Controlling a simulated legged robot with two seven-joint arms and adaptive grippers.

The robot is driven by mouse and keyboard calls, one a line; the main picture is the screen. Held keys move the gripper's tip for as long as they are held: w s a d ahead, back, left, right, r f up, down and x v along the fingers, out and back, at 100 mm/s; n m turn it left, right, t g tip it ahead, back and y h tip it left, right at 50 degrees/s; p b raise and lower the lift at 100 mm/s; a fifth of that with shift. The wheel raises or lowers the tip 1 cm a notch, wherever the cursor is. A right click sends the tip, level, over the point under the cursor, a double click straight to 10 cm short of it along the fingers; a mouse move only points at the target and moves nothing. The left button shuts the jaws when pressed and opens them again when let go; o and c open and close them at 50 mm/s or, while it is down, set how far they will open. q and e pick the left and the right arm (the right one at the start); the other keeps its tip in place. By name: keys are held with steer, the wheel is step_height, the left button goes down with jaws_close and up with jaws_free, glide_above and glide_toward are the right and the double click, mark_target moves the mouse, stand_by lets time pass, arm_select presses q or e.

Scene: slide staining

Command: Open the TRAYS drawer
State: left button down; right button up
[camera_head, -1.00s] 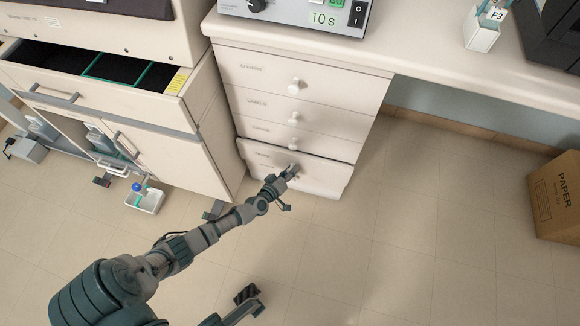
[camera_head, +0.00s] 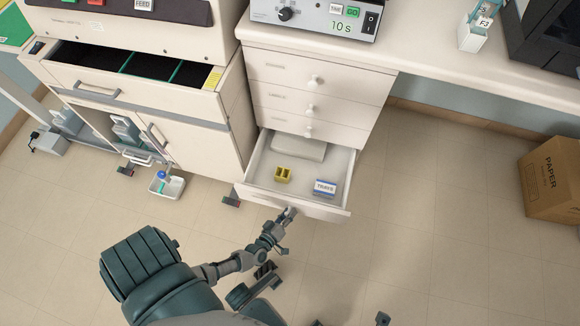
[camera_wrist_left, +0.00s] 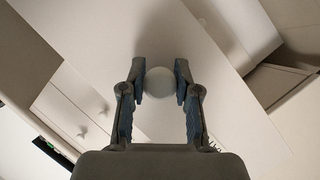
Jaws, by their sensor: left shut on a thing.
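The lowest drawer (camera_head: 255,161) of the white drawer unit is pulled well out, and its inside shows. Inside it lie a small yellow holder (camera_head: 283,175), a white and blue piece marked TRAYS (camera_head: 325,188) and a pale flat block (camera_head: 299,148) towards the back. My left gripper (camera_head: 289,212) is at the drawer's front, shut on its round knob. In the left wrist view, the pale knob (camera_wrist_left: 160,84) sits between the two fingers. My right gripper is not in view.
Three drawers above are shut, with round knobs (camera_head: 316,81). At left, a cabinet has a wide open drawer (camera_head: 142,91) with dark compartments. A cardboard PAPER box (camera_head: 553,180) stands on the floor at right. The floor (camera_head: 430,210) between is clear.

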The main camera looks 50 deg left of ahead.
arm_select(q)
steer(key=shift+s+d+f, duration=0.1)
steer(key=shift+s+d, duration=0.3)
steer(key=shift+s, duration=0.35)
steer(key=shift+s+d, duration=0.4)
steer(key=shift+s, duration=0.3)
steer(key=shift+s+d+f, duration=0.1)
steer(key=shift+s+d, duration=0.3)
steer(key=shift+s, duration=0.35)
steer(key=c, duration=0.8)
jaws_free()
steer(key=shift+w+r, duration=0.1)
steer(key=v, duration=0.7)
steer(key=shift+s, duration=0.25)
